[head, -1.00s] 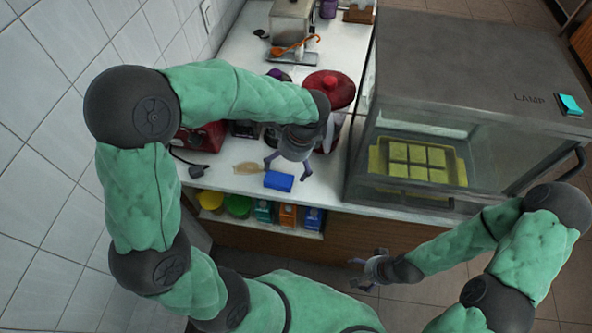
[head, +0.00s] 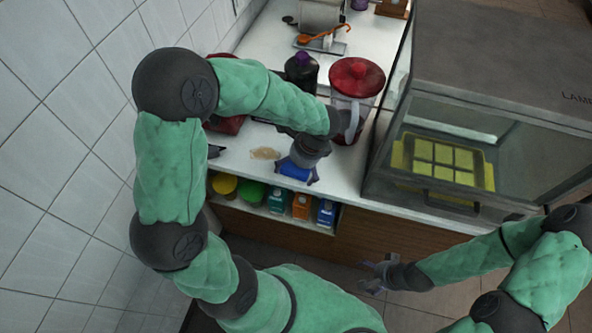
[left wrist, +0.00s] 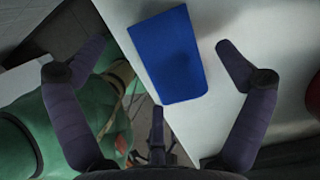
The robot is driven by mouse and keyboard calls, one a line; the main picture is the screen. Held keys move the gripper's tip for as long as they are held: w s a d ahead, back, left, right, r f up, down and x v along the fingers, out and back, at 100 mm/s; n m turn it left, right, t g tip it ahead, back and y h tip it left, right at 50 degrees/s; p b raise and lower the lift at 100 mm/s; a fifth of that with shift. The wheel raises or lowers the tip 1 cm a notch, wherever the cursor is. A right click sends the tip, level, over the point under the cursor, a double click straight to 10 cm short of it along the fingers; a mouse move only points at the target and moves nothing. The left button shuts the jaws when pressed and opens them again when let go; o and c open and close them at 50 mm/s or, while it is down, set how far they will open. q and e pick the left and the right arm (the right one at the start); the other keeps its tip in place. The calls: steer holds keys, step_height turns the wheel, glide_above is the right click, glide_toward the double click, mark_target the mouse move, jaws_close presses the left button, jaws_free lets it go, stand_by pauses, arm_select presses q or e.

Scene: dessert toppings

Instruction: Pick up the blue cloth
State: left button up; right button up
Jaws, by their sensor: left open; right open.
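The blue cloth (head: 295,171) is a small blue block-like piece on the front edge of the white counter, partly hidden by my left gripper in the head view. In the left wrist view the blue cloth (left wrist: 169,55) lies between the spread fingers, ahead of the palm, with part of it at the counter edge. My left gripper (head: 300,176) is open above it and holds nothing; its fingers show wide apart in the left wrist view (left wrist: 160,68). My right gripper (head: 366,275) is open and empty, low in front of the cabinet.
A red-lidded blender (head: 356,90) and a dark bottle (head: 301,73) stand behind the cloth. A glass display case (head: 480,110) with a yellow tray (head: 398,158) is to the right. A beige item (head: 265,153) lies left of the cloth. Several containers sit on the shelf below.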

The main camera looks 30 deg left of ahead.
mark_target(292, 169)
arm_select(q)
steer(key=shift+a+f, duration=0.1)
steer(key=shift+f, duration=0.3)
steer(key=c, duration=1.1)
steer(key=shift+r, duration=0.1)
steer(key=shift+r+p, duration=0.4)
steer(key=shift+r, duration=0.2)
step_height(292, 169, up, 3)
steer(key=shift+s+f+p, duration=0.1)
steer(key=shift+f+p, duration=0.1)
steer(key=shift+p, duration=0.5)
steer(key=s+d+r+p, duration=0.2)
steer(key=s+r, duration=0.2)
steer(key=r, duration=0.1)
steer(key=s+d+r, duration=0.1)
steer(key=s, duration=0.2)
steer(key=s+d+r+p, duration=0.1)
steer(key=s, duration=0.1)
steer(key=s+d+r+p, duration=0.1)
steer(key=s+r, duration=0.1)
steer(key=s, duration=0.1)
steer(key=shift+s+d, duration=0.35)
